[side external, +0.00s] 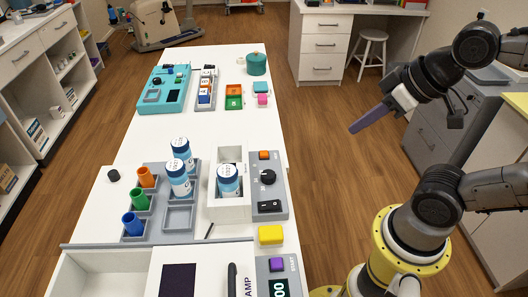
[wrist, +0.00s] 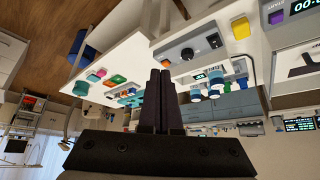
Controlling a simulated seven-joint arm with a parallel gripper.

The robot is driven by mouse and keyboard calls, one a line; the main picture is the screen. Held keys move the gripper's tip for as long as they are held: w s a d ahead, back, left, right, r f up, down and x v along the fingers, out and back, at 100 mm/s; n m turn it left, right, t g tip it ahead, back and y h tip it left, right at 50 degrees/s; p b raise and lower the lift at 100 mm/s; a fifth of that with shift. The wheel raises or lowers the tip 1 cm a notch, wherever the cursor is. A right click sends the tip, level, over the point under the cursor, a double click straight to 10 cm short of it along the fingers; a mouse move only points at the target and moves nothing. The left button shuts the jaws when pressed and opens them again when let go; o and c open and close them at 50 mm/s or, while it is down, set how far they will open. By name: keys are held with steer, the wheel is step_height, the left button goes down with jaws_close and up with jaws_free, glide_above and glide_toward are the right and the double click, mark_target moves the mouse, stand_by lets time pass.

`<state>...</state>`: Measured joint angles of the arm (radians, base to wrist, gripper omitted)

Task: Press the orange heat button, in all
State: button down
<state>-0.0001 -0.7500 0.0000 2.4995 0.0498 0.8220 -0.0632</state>
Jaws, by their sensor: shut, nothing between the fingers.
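The orange heat button (side external: 264,155) sits at the far end of a grey control panel (side external: 281,201), above a black knob (side external: 268,177) and a black rocker switch (side external: 269,206). In the wrist view the orange button (wrist: 165,63) shows small, just beyond my fingertips. Beside the panel is a white housing (side external: 229,213) with a blue-and-white jar (side external: 228,180) in it. My gripper (side external: 352,131) is shut and empty. It hangs in the air to the right of the table, well apart from the button. The wrist view also shows its dark fingers (wrist: 160,73) together.
More blue-and-white jars (side external: 180,180) and coloured cups (side external: 139,199) stand in a grey rack left of the housing. A yellow block (side external: 271,235) and a purple start button (side external: 277,265) are nearer the front. Air between gripper and panel looks clear.

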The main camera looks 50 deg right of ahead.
steer(key=w+a+r+m+t+y, duration=0.2)
steer(key=w+a+r+t+y, duration=0.25)
steer(key=w, duration=0.45)
steer(key=m+g+h, duration=0.2)
steer(key=m+h, duration=0.4)
steer(key=m, duration=0.3)
glide_above(264, 154)
step_height(264, 154, down, 9)
steer(key=shift+s+f, duration=0.15)
steer(key=shift+s, duration=0.25)
steer(key=shift+f, duration=0.15)
steer(key=shift+f, duration=4.25)
